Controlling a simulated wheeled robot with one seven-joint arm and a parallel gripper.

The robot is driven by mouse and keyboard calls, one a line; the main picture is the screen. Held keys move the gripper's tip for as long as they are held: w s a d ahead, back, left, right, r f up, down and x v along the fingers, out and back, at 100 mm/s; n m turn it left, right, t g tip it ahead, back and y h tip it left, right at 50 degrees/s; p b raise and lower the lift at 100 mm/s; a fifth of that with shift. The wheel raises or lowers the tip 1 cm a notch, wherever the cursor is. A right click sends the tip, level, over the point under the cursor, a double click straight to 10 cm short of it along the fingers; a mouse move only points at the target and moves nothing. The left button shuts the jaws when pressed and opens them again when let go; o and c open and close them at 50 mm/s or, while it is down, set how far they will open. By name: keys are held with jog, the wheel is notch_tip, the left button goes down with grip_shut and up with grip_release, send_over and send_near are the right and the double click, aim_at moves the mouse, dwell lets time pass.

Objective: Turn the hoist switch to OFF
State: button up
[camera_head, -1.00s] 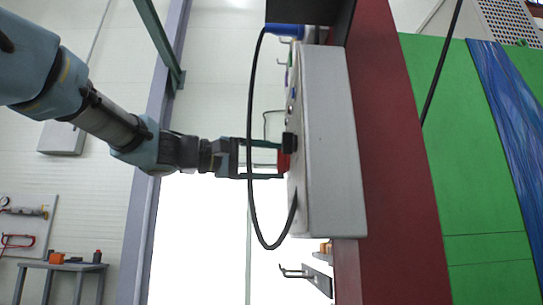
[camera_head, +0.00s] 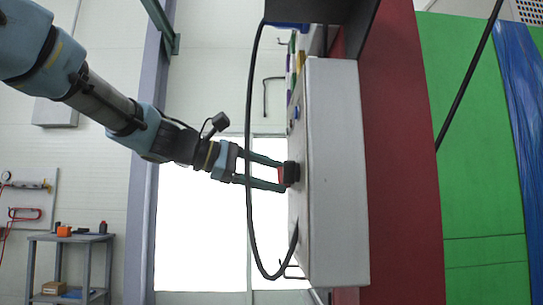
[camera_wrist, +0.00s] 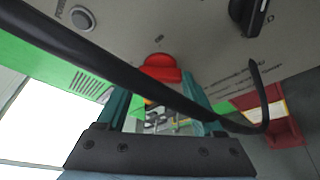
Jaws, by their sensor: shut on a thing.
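A grey control box (camera_head: 335,170) stands edge-on in the head view, its switch face turned left toward my arm. My gripper (camera_head: 283,177) reaches that face at a tilt, its fingers at a red knob (camera_head: 281,175) beside a black block (camera_head: 292,172). In the wrist view, the red knob (camera_wrist: 160,66) sits between the tips of my gripper (camera_wrist: 160,80), which is shut on it. A larger black rotary knob (camera_wrist: 251,16) is at the upper right. I cannot read which label belongs to the hoist switch. A cable hides part of the fingers.
A black cable (camera_head: 249,150) loops in front of the box and my gripper; it also crosses the wrist view (camera_wrist: 150,80). A dark red post (camera_head: 400,160) stands behind the box. A grey table (camera_head: 72,238) is at the far lower left.

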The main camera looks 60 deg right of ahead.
jog(key=shift+r+n+p, duration=0.1)
jog(key=shift+n+p, duration=0.3)
jog(key=shift+p, duration=0.35)
jog(key=o, duration=1.4)
jog(key=shift+y, duration=0.3)
jog(key=b+v, duration=0.1)
jog(key=v, duration=0.9)
jog(key=shift+w+a+b, duration=0.25)
jog(key=shift+a+b, duration=0.05)
jog(key=shift+b, duration=0.05)
